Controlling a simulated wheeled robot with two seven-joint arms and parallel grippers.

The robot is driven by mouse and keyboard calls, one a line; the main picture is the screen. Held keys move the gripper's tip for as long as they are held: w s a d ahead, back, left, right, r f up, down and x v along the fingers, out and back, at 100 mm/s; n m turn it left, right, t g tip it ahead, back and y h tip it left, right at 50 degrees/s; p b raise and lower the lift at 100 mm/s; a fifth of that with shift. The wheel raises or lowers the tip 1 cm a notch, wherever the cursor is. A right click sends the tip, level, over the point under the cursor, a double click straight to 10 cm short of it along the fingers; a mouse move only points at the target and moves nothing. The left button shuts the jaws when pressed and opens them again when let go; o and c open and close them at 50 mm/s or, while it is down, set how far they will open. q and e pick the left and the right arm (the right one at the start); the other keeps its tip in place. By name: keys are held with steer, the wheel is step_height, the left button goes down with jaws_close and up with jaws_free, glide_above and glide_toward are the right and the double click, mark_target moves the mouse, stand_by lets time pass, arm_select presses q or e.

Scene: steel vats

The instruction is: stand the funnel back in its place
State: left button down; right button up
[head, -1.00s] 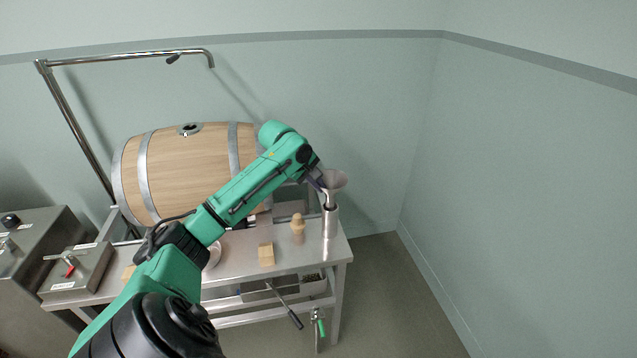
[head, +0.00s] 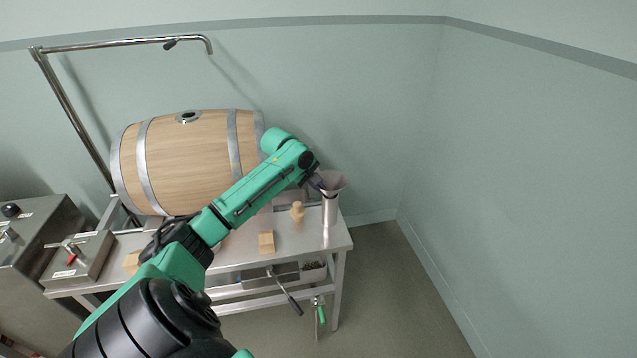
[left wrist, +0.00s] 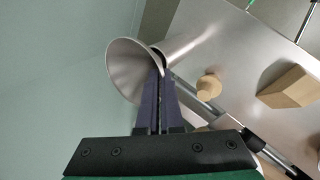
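The grey metal funnel (head: 334,181) is upright with its wide mouth up, at the top of the upright steel tube (head: 329,213) at the table's right end. Its spout is hidden, seemingly inside the tube. My left gripper (head: 318,182) reaches it from the left. In the left wrist view the fingers (left wrist: 159,85) are nearly together, pinching the side of the funnel (left wrist: 128,70), with the tube (left wrist: 198,38) just beyond. The exact contact is partly hidden by the fingers. My right gripper is not in view.
A wooden barrel (head: 185,160) lies behind my arm. A wooden bung (head: 297,211) and a wooden block (head: 266,242) stand on the steel table (head: 296,240) left of the tube. A control box (head: 78,258) is at the left. Floor right of the table is clear.

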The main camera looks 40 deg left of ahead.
arm_select(q)
steer(key=shift+f, duration=0.25)
steer(key=c, duration=1)
jaws_free()
steer(key=b+v, duration=0.2)
steer(key=v, duration=1.2)
steer(key=shift+r, duration=0.35)
steer(key=shift+s, duration=0.15)
